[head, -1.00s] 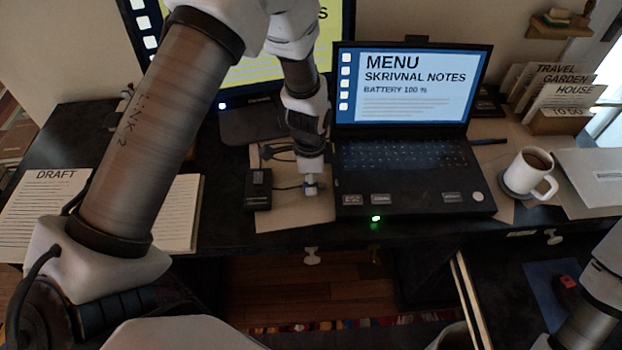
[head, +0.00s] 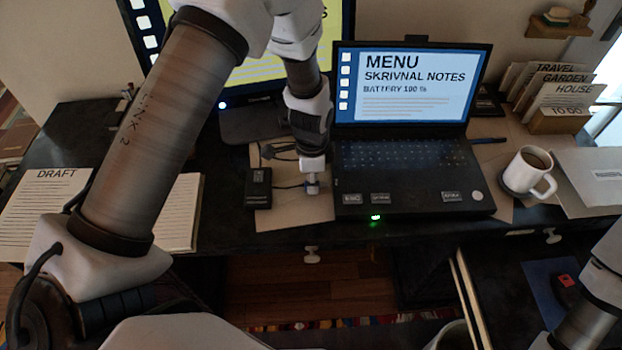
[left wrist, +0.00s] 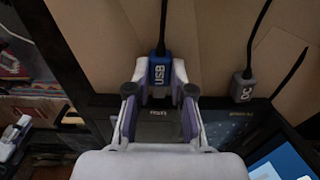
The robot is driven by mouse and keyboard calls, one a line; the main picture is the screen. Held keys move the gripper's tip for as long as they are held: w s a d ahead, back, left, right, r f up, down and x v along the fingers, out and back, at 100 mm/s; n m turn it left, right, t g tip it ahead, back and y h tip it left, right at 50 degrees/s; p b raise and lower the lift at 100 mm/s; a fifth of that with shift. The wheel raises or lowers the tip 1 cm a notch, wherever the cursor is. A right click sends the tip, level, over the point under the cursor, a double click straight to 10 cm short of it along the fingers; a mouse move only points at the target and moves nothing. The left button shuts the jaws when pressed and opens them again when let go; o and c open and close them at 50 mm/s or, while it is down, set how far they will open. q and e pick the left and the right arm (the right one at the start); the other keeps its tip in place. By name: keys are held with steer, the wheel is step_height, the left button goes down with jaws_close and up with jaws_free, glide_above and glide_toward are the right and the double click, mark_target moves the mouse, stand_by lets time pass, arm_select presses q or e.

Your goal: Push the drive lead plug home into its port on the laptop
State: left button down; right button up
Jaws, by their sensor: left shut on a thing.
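The laptop (head: 415,185) stands open on the desk, its screen lit. My left gripper (head: 312,186) is at its left side, low over the desk. In the left wrist view the gripper (left wrist: 160,88) is shut on a blue plug marked USB (left wrist: 159,72), whose black lead runs away from the laptop. The plug points at the laptop's edge (left wrist: 205,105). Its tip and the port are hidden by the fingers, so I cannot tell how far in it sits. A black box (head: 257,188), likely the drive, lies left of the gripper. The right gripper is out of view.
A grey plug (left wrist: 242,88) with its own lead sits at the laptop's edge beside the blue one. A white mug (head: 530,172) stands right of the laptop. Draft papers (head: 40,205) lie at the left. A monitor (head: 245,110) stands behind my left arm.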

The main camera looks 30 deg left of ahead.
mark_target(324, 184)
arm_select(q)
steer(key=shift+w+d, duration=0.35)
steer(key=shift+d, duration=0.3)
steer(key=shift+w+d, duration=0.35)
steer(key=shift+d, duration=0.3)
steer(key=c, duration=0.9)
jaws_free()
steer(key=shift+c, duration=0.2)
steer(key=shift+r, duration=0.1)
step_height(324, 184, up, 12)
steer(key=shift+a, duration=0.1)
